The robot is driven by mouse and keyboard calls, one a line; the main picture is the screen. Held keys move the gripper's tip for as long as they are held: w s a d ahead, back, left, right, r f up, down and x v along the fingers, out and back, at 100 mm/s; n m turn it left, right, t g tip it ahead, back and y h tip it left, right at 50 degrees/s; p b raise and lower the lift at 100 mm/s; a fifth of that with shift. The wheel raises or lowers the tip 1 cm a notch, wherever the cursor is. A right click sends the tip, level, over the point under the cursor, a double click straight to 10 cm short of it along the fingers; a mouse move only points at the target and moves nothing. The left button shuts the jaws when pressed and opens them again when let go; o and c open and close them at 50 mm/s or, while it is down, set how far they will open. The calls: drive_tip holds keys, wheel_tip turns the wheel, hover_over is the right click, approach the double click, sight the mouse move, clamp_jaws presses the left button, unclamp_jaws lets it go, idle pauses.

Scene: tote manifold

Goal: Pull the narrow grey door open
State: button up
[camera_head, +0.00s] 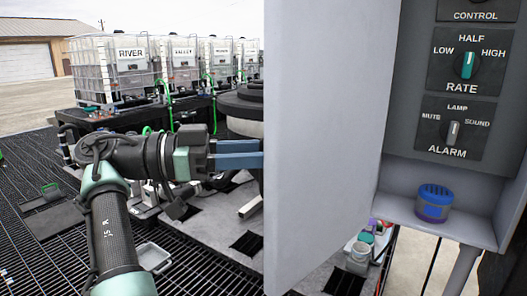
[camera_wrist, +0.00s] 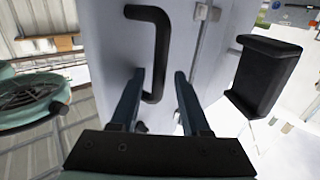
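The narrow grey door (camera_head: 318,150) stands swung open in the head view, its edge towards me and the cabinet interior (camera_head: 400,100) showing to its right. In the wrist view the door's outer face (camera_wrist: 185,55) carries a black C-shaped handle (camera_wrist: 160,50). My gripper (camera_head: 258,153) reaches in from the left to the door's outer side, and its fingertips are hidden behind the door. In the wrist view my gripper (camera_wrist: 159,74) has its fingers apart, with the lower part of the handle between them. I cannot tell whether either finger touches it.
Inside the cabinet are a RATE knob (camera_head: 467,65), an ALARM knob (camera_head: 453,133) and a blue-lidded jar (camera_head: 434,203) on the bottom ledge. Caged totes (camera_head: 112,70) stand at the back left. A black block-like part (camera_wrist: 265,75) sits right of the door in the wrist view.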

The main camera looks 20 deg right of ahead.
drive_tip(key=shift+a, duration=0.2)
drive_tip(key=p+v, duration=0.1)
drive_tip(key=v, duration=0.6)
drive_tip(key=shift+a, duration=0.2)
idle(0.3)
